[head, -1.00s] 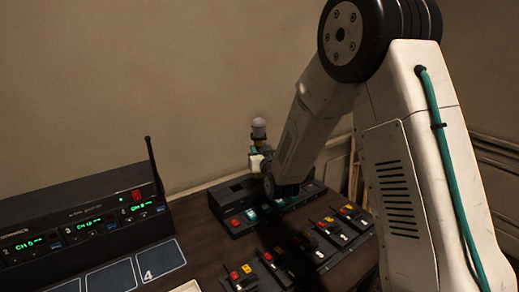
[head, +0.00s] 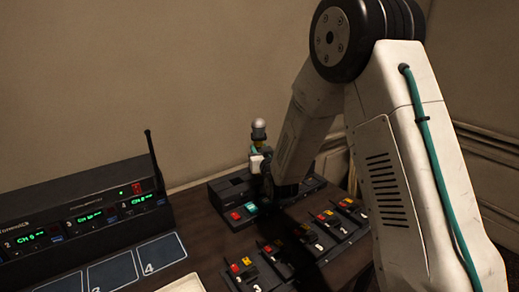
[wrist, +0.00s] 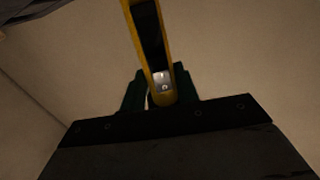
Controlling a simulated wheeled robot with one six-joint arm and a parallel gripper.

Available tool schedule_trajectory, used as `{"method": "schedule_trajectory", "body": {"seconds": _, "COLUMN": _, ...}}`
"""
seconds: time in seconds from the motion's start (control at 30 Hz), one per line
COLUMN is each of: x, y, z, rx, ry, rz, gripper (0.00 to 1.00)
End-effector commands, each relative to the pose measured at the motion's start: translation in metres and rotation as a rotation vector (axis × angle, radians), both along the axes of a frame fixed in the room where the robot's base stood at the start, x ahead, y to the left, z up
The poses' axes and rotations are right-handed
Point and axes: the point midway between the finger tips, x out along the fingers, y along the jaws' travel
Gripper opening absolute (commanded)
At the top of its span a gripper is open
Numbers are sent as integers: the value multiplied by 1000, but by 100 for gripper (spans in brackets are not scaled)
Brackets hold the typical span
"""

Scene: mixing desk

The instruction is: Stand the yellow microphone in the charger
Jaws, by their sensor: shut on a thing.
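The yellow microphone has a silver ball head (head: 258,129) with a yellow band just below it, and stands about upright in the head view. In the wrist view its yellow body (wrist: 155,42) has a dark strip and a small silver plate. My gripper (head: 259,160) is shut on the microphone; its green fingers (wrist: 160,93) are on both sides of the handle. A long dark unit (head: 222,191), seemingly the charger, lies beneath at the back of the desk. My arm hides part of it. The microphone's lower end and any slot are hidden, so contact cannot be told.
A dark receiver (head: 85,215) with green displays and an antenna (head: 156,162) stands at the left. Numbered blocks with red and yellow buttons (head: 335,228) are in front and right. Marked pads (head: 160,254) lie at the front left. The wall is close behind.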

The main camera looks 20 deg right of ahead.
Motion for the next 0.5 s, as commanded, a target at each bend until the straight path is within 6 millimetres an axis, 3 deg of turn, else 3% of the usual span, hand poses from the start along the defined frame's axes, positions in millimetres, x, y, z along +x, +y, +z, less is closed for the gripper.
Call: {"method": "schedule_trajectory", "body": {"seconds": 0.5, "x": 0, "y": 0, "z": -13, "rx": 0, "ry": -1, "rz": 0, "gripper": 0}}
